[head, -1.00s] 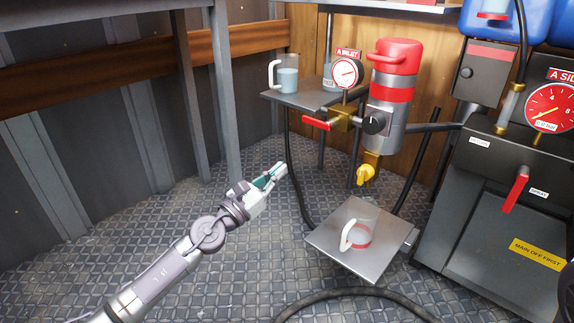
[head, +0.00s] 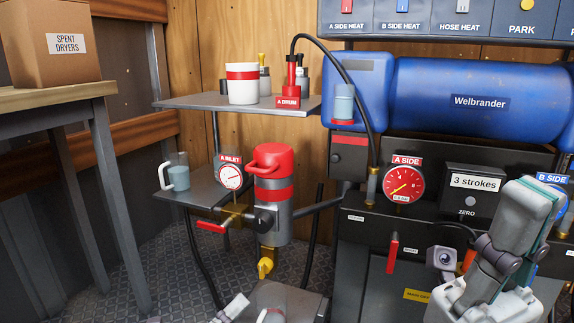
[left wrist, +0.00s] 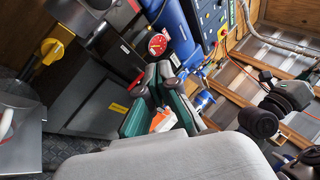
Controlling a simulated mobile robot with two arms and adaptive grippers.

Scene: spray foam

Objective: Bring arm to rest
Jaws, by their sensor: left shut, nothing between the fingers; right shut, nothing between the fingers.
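My left gripper (head: 233,308) shows only in part at the bottom edge of the head view, in front of the small metal stand. In the left wrist view its teal and dark fingers (left wrist: 160,100) are shut with nothing between them. My right gripper (head: 520,205) is large and close at the lower right of the head view. Its fingers point up, shut and empty, in front of the dark machine and partly covering the B side gauge.
A red-topped pump (head: 273,205) with a yellow valve stands above a metal tray (head: 295,296) holding a partly hidden cup. A jug (head: 178,176) stands on a low shelf. A gauge (head: 403,184) and a red lever (head: 392,252) are on the dark machine.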

